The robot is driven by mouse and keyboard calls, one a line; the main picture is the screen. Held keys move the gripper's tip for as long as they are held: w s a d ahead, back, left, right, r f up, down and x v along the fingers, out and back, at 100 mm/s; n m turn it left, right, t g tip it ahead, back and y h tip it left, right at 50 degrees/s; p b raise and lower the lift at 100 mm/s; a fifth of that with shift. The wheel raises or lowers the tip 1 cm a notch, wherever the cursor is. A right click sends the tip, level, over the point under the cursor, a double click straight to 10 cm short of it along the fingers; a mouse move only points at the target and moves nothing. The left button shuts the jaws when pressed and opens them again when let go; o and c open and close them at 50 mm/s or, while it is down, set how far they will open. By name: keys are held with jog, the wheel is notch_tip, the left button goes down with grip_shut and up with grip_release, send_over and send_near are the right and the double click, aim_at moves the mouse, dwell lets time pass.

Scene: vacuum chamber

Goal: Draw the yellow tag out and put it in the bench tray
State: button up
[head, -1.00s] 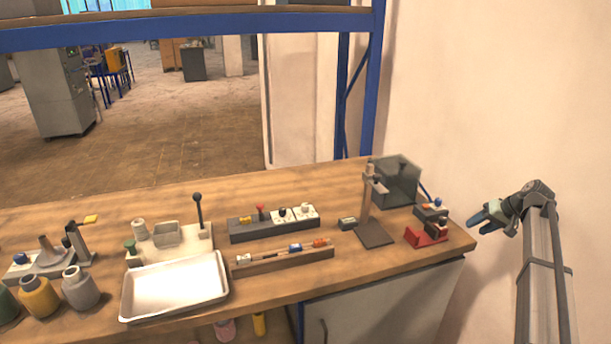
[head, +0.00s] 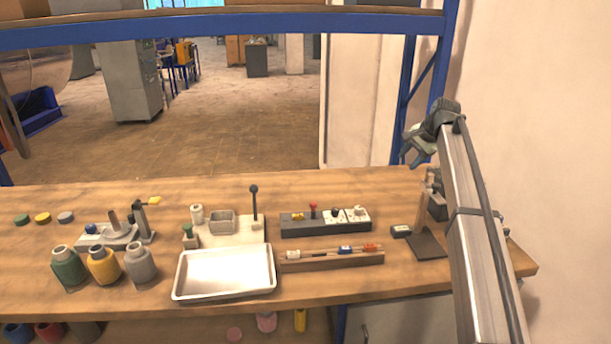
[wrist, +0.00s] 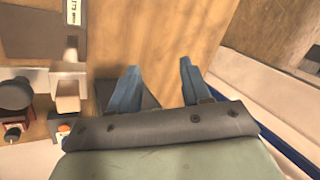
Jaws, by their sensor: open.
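A yellow piece (head: 154,201) sticks out at the top of a dark post on the left fixture. Another small yellow piece (head: 297,216) sits on the dark switch block at mid bench; I cannot tell which is the tag. The shallow whitish bench tray (head: 222,273) lies empty at the front edge, left of centre. My gripper (head: 412,155) is raised at the right end of the bench, well away from both yellow pieces and the tray. In the wrist view, its blue fingers (wrist: 158,68) are apart with nothing between them.
A tall stand (head: 427,245) is close to my arm. A rail with small coloured pieces (head: 330,258) lies right of the tray. An upright black-knobbed lever (head: 254,205) rises behind the tray. Several jars (head: 104,266) stand left of it. Blue rack posts frame the back.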

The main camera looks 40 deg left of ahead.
jog(key=s+a+m+g+h, duration=0.1)
jog(key=s+a+m, duration=0.1)
jog(key=s+a, duration=0.5)
jog(key=s+a+m+g, duration=0.1)
jog(key=s+a, duration=0.4)
jog(key=a, duration=0.4)
jog(key=m+g+h, duration=0.1)
jog(key=m+h, duration=0.2)
send_near(298, 214)
jog(key=f, duration=0.8)
jog(key=shift+s+a+f, duration=0.25)
jog(key=shift+a, duration=0.05)
grip_shut()
